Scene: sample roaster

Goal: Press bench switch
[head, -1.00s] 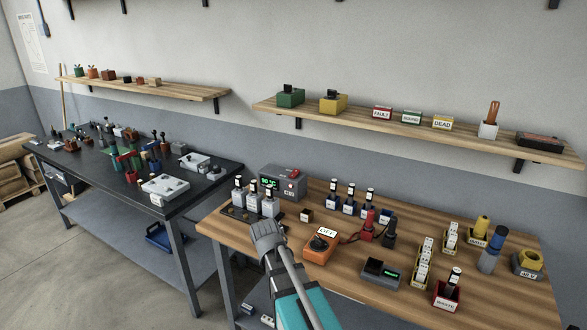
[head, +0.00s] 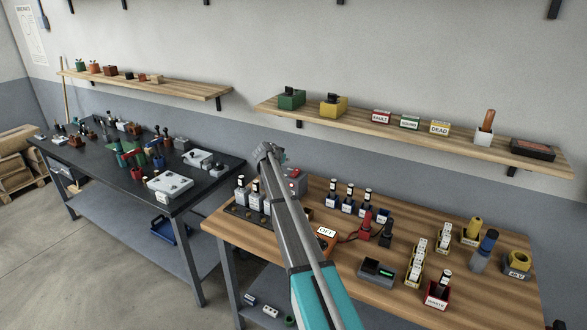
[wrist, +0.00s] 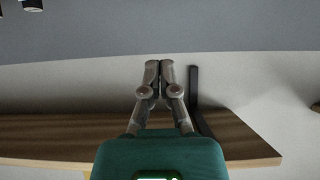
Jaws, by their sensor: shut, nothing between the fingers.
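An orange box with a white label that seems to read OFF (head: 327,234) sits on the wooden bench (head: 335,278); my arm covers its left part in the head view. I cannot tell for certain which is the bench switch. My gripper (head: 267,152) is raised above the back left of the bench, apart from both boxes. In the wrist view its fingers (wrist: 159,66) are together and empty, with the wall and a shelf behind them.
Dark bottles (head: 348,200) stand behind the orange box. A wall shelf (head: 420,140) runs above the bench. A dark table (head: 110,185) stands left.

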